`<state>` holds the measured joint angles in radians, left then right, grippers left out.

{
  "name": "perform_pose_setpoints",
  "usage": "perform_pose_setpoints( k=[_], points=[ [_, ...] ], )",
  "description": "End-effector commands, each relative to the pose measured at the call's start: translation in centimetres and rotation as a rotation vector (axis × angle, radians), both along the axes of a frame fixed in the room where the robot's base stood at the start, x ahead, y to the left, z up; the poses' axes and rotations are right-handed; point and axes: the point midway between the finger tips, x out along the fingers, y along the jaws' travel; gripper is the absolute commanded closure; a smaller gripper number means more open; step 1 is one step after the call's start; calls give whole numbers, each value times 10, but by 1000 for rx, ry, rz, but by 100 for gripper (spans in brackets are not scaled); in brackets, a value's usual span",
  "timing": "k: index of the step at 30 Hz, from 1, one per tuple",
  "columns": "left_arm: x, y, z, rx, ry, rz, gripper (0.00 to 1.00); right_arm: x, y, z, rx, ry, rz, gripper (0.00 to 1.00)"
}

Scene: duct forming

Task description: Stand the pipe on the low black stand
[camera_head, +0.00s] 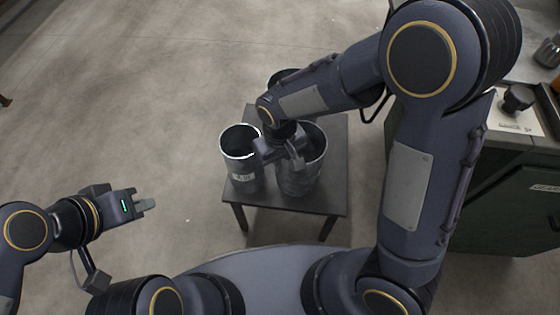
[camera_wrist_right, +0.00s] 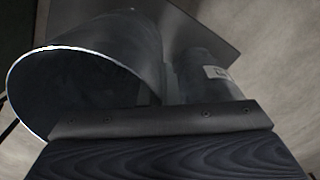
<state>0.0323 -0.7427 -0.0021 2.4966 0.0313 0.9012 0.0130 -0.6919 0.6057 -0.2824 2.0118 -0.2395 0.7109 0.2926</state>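The low black stand (camera_head: 318,203) is a square dark table in the middle of the head view. A grey metal pipe (camera_head: 305,182) is upright over its right part, its open top partly hidden by my right arm. My right gripper (camera_head: 290,158) is at this pipe's left rim. In the right wrist view the pipe (camera_wrist_right: 85,85) shows its wide mouth at left, with narrow finger parts (camera_wrist_right: 160,90) at its wall; whether they clamp it is unclear. A labelled pipe (camera_head: 242,178) stands upright at the stand's left. My left gripper (camera_head: 146,205) is empty, off to the left.
A dark green cabinet (camera_head: 510,205) with a light top stands at the right. The floor left of the stand is clear. The labelled pipe (camera_wrist_right: 210,78) is close beside my right gripper.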

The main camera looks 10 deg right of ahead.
Motion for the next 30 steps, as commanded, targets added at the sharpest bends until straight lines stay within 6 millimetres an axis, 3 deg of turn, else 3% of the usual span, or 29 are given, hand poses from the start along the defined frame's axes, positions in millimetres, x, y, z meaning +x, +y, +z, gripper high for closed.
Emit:
perform_pose_setpoints(
  k=[8, 14, 22, 26, 30],
  points=[
    [0, 0, -2, 0, 0, 0, 100, 0, 0, -2, 0, -1, 0, 100],
    [0, 0, -1, 0, 0, 0, 100, 0, 0, -1, 0, 0, 0, 76],
    [0, 0, 0, 0, 0, 0, 100, 0, 0, 0, 0, -1, 1, 76],
    [0, 0, 6, 0, 0, 0, 100, 0, 0, 11, 1, -3, 1, 76],
    [0, 0, 19, 0, 0, 0, 100, 0, 0, 39, 2, -3, 1, 76]
  ],
)
